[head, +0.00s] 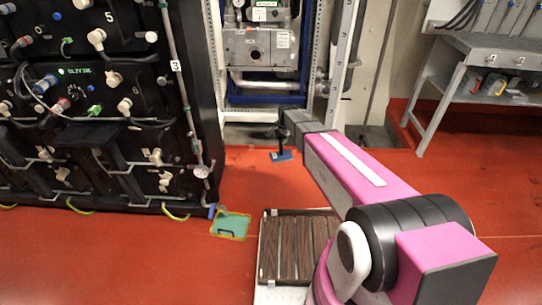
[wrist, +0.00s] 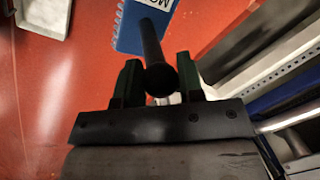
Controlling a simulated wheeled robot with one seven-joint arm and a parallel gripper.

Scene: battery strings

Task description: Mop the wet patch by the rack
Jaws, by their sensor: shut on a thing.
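My gripper (head: 283,132) is shut on the black handle; the wrist view shows the handle (wrist: 155,60) between the two dark green fingers. A pale sheen (wrist: 35,100) lies on the red floor in the wrist view; I cannot tell whether it is the wet patch or reflected light.
The black battery rack (head: 110,110) with cables and connectors stands at the left. A teal and yellow tray (head: 231,224) lies on the floor near its corner. A slatted brown pallet (head: 290,250) is in front. A grey workbench (head: 490,50) stands at the right. Red floor between is clear.

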